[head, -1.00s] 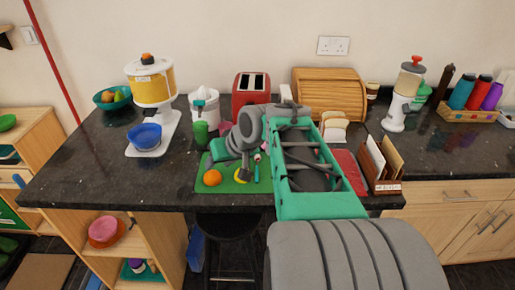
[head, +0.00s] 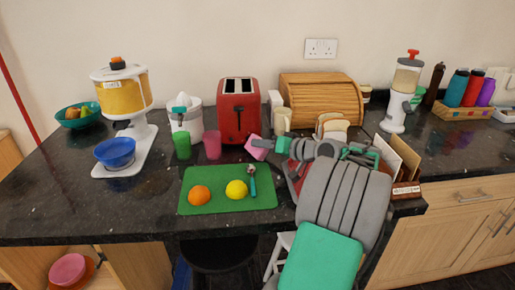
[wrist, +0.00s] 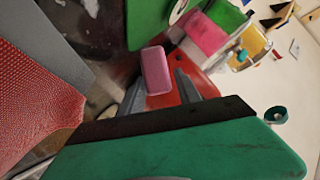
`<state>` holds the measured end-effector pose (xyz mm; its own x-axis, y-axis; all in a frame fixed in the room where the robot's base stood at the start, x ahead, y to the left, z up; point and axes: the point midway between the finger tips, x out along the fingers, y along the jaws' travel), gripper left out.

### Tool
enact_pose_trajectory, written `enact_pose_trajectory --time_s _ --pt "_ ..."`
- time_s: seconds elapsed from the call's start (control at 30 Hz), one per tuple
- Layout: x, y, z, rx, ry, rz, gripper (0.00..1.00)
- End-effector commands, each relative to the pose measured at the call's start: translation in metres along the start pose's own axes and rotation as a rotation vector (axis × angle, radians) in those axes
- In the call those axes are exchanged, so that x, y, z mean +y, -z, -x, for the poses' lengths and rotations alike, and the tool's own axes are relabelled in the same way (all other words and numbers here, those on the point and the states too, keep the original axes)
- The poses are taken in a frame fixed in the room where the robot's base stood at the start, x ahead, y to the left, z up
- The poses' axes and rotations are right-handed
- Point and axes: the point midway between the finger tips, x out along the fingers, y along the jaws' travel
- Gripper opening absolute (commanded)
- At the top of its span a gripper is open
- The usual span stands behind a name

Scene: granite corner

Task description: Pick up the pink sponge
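The pink sponge (head: 259,147) is tilted at the tip of my gripper (head: 270,146), in front of the red toaster and above the counter. In the wrist view the sponge (wrist: 156,69) shows as a pink block between the two grey fingers of my gripper (wrist: 158,88), which are shut on it. Part of the sponge is hidden behind the fingers.
The red toaster (head: 238,108) stands behind the sponge. A pink cup (head: 212,145) and a green cup (head: 182,146) stand to its left. A green board (head: 213,203) holds an orange (head: 199,196) and a lemon (head: 236,189). A wooden bread box (head: 321,98) is behind right.

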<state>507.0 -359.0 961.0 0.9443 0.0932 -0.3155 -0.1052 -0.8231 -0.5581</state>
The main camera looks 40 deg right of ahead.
Motion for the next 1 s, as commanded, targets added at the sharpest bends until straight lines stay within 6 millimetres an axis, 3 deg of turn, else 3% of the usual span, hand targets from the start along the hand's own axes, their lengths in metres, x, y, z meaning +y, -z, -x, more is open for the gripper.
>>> enact_pose_trajectory --time_s 0.1,0.2,0.43,0.9,1.0 --pt "0.0 -0.001 -0.024 -0.003 0.002 -0.001 0.4" --pt "0.001 0.0 -0.035 -0.001 0.0 -0.001 0.4" --pt "0.002 0.001 -0.035 0.001 -0.003 -0.002 0.39" --pt "0.002 0.001 -0.035 0.001 -0.003 -0.001 0.01" --pt "0.002 0.001 -0.035 0.001 -0.003 -0.001 0.0"
